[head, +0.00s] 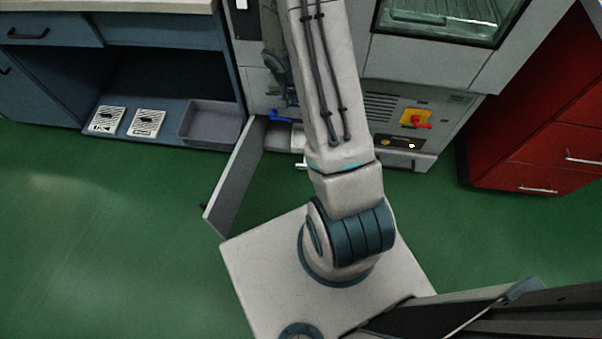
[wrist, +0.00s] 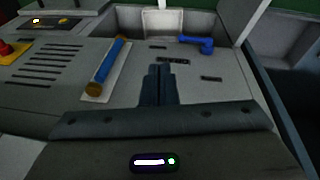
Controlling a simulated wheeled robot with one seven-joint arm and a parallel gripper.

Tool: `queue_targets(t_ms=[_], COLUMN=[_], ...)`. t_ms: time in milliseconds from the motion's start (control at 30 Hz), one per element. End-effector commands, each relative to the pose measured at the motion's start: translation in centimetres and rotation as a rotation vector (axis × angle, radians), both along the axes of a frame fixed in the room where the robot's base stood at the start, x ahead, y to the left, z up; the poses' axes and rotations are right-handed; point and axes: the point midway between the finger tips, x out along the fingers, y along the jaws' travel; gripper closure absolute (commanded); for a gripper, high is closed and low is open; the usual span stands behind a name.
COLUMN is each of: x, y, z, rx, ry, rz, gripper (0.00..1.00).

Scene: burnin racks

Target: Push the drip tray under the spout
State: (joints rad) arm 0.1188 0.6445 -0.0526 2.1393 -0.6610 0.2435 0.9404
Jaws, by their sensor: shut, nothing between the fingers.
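A pale, box-like piece that looks like the drip tray (wrist: 165,22) sits inside the open low compartment of the grey machine, at the top of the wrist view. In the head view the compartment is partly hidden by my arm. A blue valve-like fitting, perhaps the spout (wrist: 197,43), is on the panel at the compartment's edge; it also shows in the head view (head: 280,116). My gripper (wrist: 158,72) is shut and empty in front of the grey panel, apart from the tray and fitting. I cannot tell whether it touches the panel.
The compartment door (head: 236,176) stands open into the floor space. A grey bin (head: 210,124) and two printed cards are on the blue cabinet's low shelf. A blue-and-brown-ended tube (wrist: 107,68) is on the panel. A red cabinet (head: 535,150) stands right; green floor is clear left.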

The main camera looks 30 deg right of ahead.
Motion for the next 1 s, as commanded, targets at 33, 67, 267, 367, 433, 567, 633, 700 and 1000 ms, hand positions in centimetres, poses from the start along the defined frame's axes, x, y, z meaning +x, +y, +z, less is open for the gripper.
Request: queue_targets(t_ms=[33,67,267,367,433,567,633,700,1000], x=[-0.1,-0.1,-1.4,-2.7,-3.6,-5.0,-5.4,-5.7,-5.9], y=[-0.2,-0.3,-0.3,0.0,0.2,0.7,0.8,0.9,1.0], z=[-4.8,-6.8,-19.7,-25.3,-28.4,-32.3,-33.4,-34.2,-38.7], rx=[0.013,0.021,0.093,0.133,0.158,0.194,0.206,0.212,0.215], ry=[0.015,0.019,0.052,0.072,0.086,0.106,0.111,0.115,0.119], rz=[-0.014,-0.022,-0.078,-0.106,-0.123,-0.147,-0.156,-0.16,-0.16], gripper=[1.0,1.0,1.0,1.0,1.0,1.0,1.0,1.0,1.0])
